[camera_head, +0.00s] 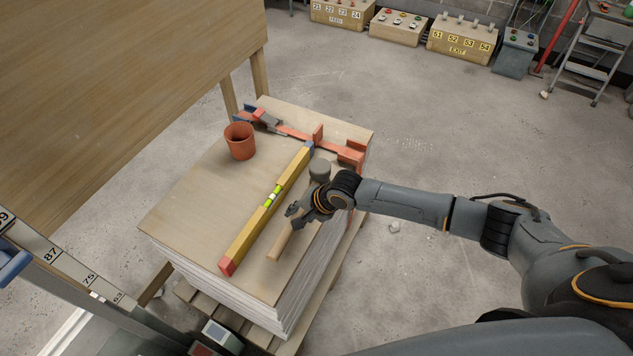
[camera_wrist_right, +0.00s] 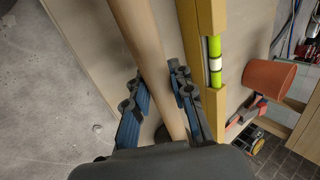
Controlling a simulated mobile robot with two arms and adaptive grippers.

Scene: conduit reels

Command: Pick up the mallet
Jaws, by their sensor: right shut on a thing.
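The mallet has a grey head (camera_head: 319,168) and a pale wooden handle (camera_head: 281,240). It lies at the right side of a stack of boards (camera_head: 187,208), beside a yellow spirit level. My right gripper (camera_head: 297,217) is shut on the handle, between the head and the handle's free end. In the right wrist view the handle (camera_wrist_right: 142,40) runs between the two fingers (camera_wrist_right: 157,84). The gripper and wrist hide part of the mallet. I cannot tell whether the mallet is lifted off the boards. My left gripper is not in view.
The yellow spirit level (camera_head: 243,239) lies close along the handle's left. A terracotta pot (camera_head: 240,142) and an orange bar clamp (camera_head: 294,133) are farther back on the stack. A wooden tabletop (camera_head: 120,80) stands at upper left. Numbered boxes (camera_head: 461,39) line the far floor.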

